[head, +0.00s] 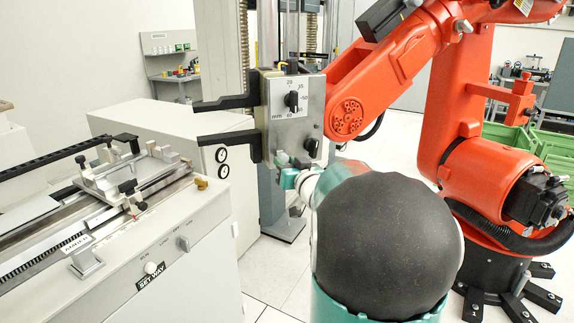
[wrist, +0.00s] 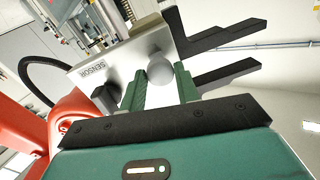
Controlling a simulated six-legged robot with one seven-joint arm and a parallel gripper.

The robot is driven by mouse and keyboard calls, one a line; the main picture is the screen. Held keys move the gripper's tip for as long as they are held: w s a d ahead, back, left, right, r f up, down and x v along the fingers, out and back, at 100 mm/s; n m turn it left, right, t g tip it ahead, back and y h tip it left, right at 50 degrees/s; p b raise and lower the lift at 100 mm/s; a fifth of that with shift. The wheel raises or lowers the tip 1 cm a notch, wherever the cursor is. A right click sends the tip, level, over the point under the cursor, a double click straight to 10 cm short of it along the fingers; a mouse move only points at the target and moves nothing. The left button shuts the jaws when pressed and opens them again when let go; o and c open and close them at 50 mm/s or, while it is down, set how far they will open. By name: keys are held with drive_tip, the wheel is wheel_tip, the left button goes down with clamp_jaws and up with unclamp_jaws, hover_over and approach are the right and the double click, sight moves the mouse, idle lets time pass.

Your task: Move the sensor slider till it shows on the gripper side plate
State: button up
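The sensor slider unit is a grey metal box (head: 290,105) on a vertical column, with a dial marked mm and two black arms pointing left. In the wrist view the box (wrist: 125,62) carries the word SENSOR and a round grey knob (wrist: 160,72). My gripper's green fingers (wrist: 160,88) stand on either side of this knob, apart from each other. The knob fills the gap at their tips. I cannot tell whether they press on it. In the head view my teal gripper (head: 288,179) is at the lower edge of the box. I cannot pick out the gripper side plate.
A white bench machine (head: 150,250) with rails and a SETWAY switch stands at the left. A white cabinet (head: 150,125) is behind it. An orange robot arm (head: 400,60) reaches across the right, close to the box. Green crates (head: 525,145) stand at the far right.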

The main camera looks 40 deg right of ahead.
drive_tip(key=o, duration=0.3)
drive_tip(key=shift+o, duration=0.2)
drive_tip(key=shift+s, duration=0.15)
drive_tip(key=v, duration=1.3)
drive_tip(key=shift+s+a, duration=0.15)
drive_tip(key=shift+s, duration=0.1)
